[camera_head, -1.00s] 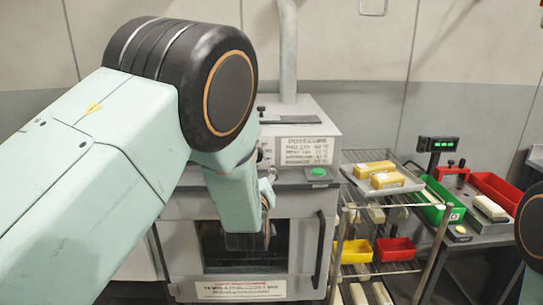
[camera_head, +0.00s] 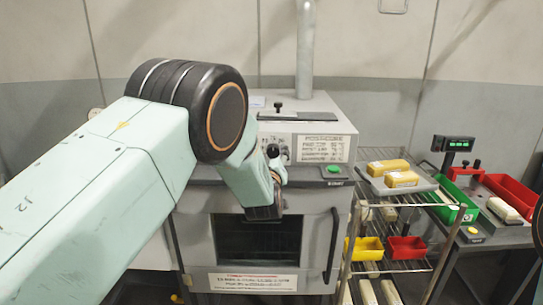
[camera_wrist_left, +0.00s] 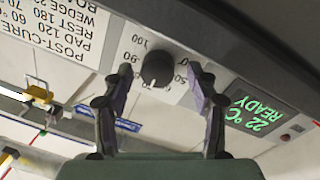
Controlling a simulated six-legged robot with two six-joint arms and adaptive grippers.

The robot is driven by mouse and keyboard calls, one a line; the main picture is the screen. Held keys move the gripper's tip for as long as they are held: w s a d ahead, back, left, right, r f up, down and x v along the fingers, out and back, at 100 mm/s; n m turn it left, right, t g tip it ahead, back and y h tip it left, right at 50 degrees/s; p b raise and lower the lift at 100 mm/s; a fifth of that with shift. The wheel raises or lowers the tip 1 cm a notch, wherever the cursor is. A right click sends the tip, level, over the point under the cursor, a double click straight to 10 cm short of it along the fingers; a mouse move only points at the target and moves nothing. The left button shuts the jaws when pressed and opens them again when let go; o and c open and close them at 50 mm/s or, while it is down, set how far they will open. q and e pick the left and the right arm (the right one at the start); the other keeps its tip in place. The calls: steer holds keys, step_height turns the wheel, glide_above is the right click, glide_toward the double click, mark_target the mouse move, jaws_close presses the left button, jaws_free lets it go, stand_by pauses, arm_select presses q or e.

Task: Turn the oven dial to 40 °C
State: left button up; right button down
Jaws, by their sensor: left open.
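The oven (camera_head: 190,228) stands ahead in the head view, its door closed. Its black dial (camera_wrist_left: 157,70) is on the front panel, with a printed scale around it; 100 and 90 are legible. The left wrist view is upside down. My left gripper (camera_wrist_left: 162,78) is open, with one finger on each side of the dial; I cannot tell whether they touch it. In the head view the left gripper (camera_head: 277,170) is at the panel, partly hidden by my arm. The green display (camera_wrist_left: 258,112) reads 22 °C READY. My right gripper is out of view.
A printed sign (camera_head: 321,149) and a green button (camera_head: 333,170) are right of the dial in the head view. The door handle (camera_head: 334,245) juts out below. A wire rack (camera_head: 398,208) with yellow blocks and bins stands close at right.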

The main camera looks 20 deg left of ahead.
arm_select(q)
steer(key=shift+d, duration=0.15)
steer(key=shift+c, duration=0.7)
steer(key=shift+w+f, duration=0.2)
steer(key=shift+w, duration=0.1)
steer(key=c, duration=0.3)
steer(key=shift+s, duration=0.1)
steer(key=c, duration=0.7)
steer(key=shift+c, duration=0.2)
